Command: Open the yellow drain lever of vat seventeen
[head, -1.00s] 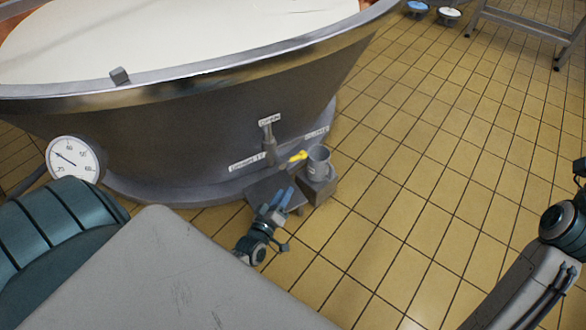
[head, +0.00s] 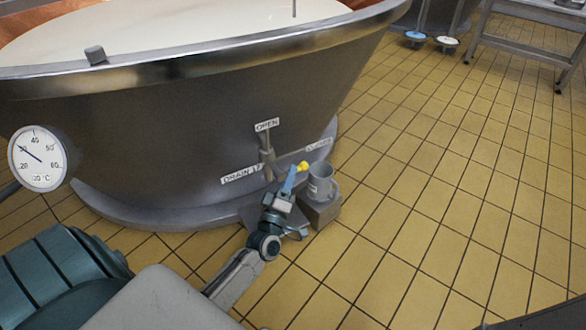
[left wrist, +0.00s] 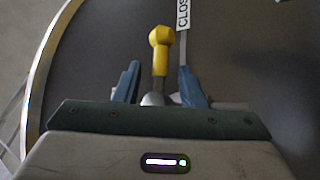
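The yellow drain lever (head: 304,166) sits low on the vat's (head: 170,120) steel side, beside the "DRAIN 17" label (head: 241,175). An "OPEN" label (head: 267,125) is above the valve (head: 267,155). The lever points right, near a second label (head: 318,145), which reads "CLOS..." in the left wrist view (left wrist: 182,14). My left gripper (head: 290,180) is at the lever. In the left wrist view the gripper (left wrist: 160,85) is open, with the lever (left wrist: 160,52) standing between its blue fingers and a gap on each side. My right gripper is out of view.
A grey cup (head: 321,182) stands on a block (head: 321,210) just right of my left gripper. A dial thermometer (head: 40,157) is on the vat's left. The tiled floor (head: 450,190) to the right is clear. A metal table (head: 530,40) stands at the back right.

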